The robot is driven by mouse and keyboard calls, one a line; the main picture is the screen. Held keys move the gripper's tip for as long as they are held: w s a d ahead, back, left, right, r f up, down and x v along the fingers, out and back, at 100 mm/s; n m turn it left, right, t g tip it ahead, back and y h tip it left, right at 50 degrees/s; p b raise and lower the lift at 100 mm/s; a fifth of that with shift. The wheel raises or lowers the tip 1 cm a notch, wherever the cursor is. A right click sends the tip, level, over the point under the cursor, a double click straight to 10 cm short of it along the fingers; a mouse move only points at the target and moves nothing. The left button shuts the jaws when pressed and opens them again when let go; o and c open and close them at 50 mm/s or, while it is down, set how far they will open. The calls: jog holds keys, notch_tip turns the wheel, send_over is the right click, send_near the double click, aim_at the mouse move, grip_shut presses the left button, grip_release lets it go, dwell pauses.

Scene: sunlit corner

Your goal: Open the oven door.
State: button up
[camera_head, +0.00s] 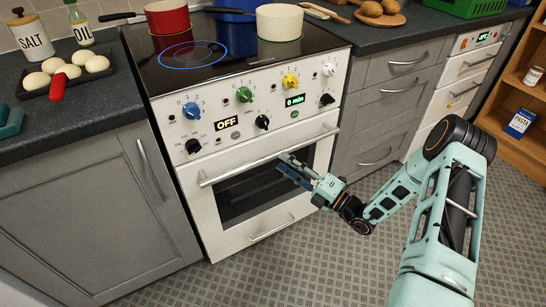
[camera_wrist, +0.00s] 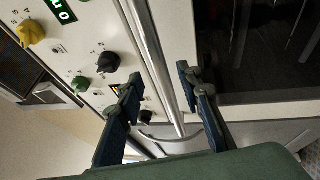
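The white oven (camera_head: 232,130) stands under the black cooktop, its door (camera_head: 222,240) shut, with a dark window (camera_head: 250,192). A metal bar handle (camera_head: 228,176) runs across the top of the door. My gripper (camera_head: 287,168) is at the right half of this handle. In the wrist view the handle (camera_wrist: 150,50) runs between the two blue fingers of my gripper (camera_wrist: 160,88). The fingers are apart, one on the knob-panel side and one on the window side, with gaps beside the bar. I cannot tell whether either finger touches it.
Knobs sit above the handle, including a yellow knob (camera_wrist: 31,32) and a black knob (camera_wrist: 108,62). A red pot (camera_head: 167,17) and a cream pot (camera_head: 279,22) stand on the cooktop (camera_head: 225,72). Grey cabinets flank the oven. The tiled floor (camera_head: 290,255) in front is clear.

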aim_at(273, 155)
jog(key=shift+b+x, duration=0.45)
jog(key=shift+x, duration=2.25)
grip_shut()
